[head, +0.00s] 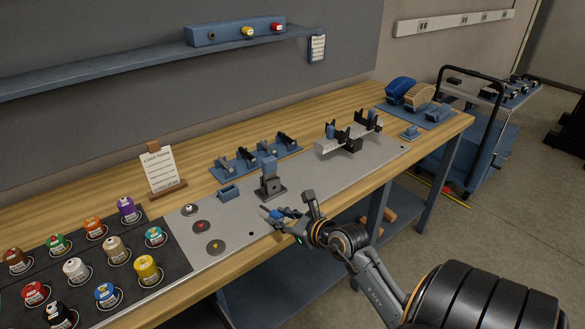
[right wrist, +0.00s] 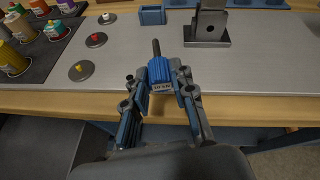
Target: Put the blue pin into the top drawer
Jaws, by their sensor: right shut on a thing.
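The blue pin (right wrist: 173,67) has a ribbed blue head with a small printed label and a dark grey shaft that points away from me. My right gripper (right wrist: 171,80) is shut on its head, with one finger on each side. In the head view, my right gripper (head: 279,214) is over the front edge of the grey plate, and a bit of the blue pin (head: 278,212) shows between its fingers. I cannot make out the top drawer in either view. My left gripper is not in view.
The wooden bench (head: 210,155) carries the grey plate (head: 345,165), a dark mat of coloured jars (head: 75,268), a blue row of clamps (head: 255,160) and an upright grey-blue fixture (head: 269,180). A blue cart (head: 490,150) stands beyond the bench's right end. Open floor lies at right.

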